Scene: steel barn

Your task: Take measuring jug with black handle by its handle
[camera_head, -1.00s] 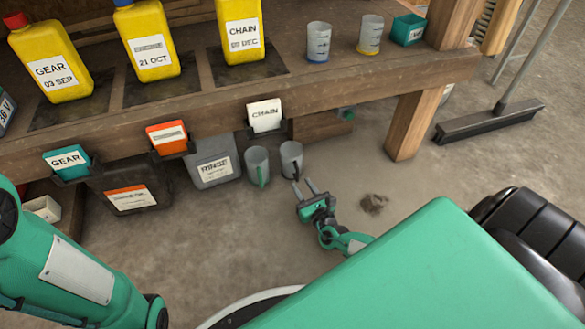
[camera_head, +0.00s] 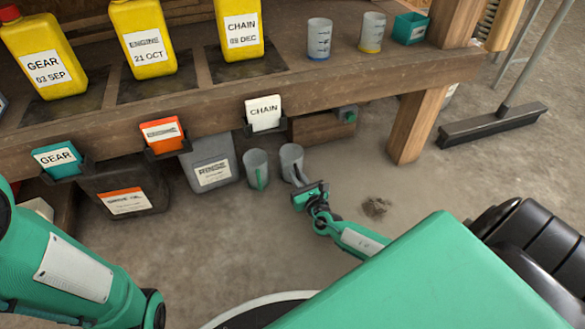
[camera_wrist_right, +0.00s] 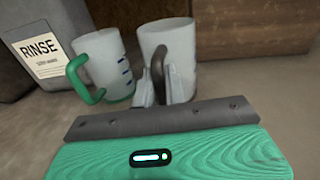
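The measuring jug with the black handle (camera_head: 290,156) stands upright on the floor under the bench; it also shows in the right wrist view (camera_wrist_right: 180,45). Its dark handle (camera_wrist_right: 158,65) faces my right gripper. The fingers of my right gripper (camera_wrist_right: 162,88) are at the handle, one on each side. I cannot tell whether they press on it. In the head view the right gripper (camera_head: 301,183) is just in front of the jug, its fingers partly lost against the handle. My left arm (camera_head: 75,270) shows at lower left, but its gripper is out of view.
A similar jug with a green handle (camera_head: 256,170) stands close on the left. The grey RINSE container (camera_head: 211,163) is beyond it. The bench (camera_head: 345,85) overhangs behind, carrying yellow jugs and two cups. Open floor (camera_head: 400,190) lies to the right, with a dark stain.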

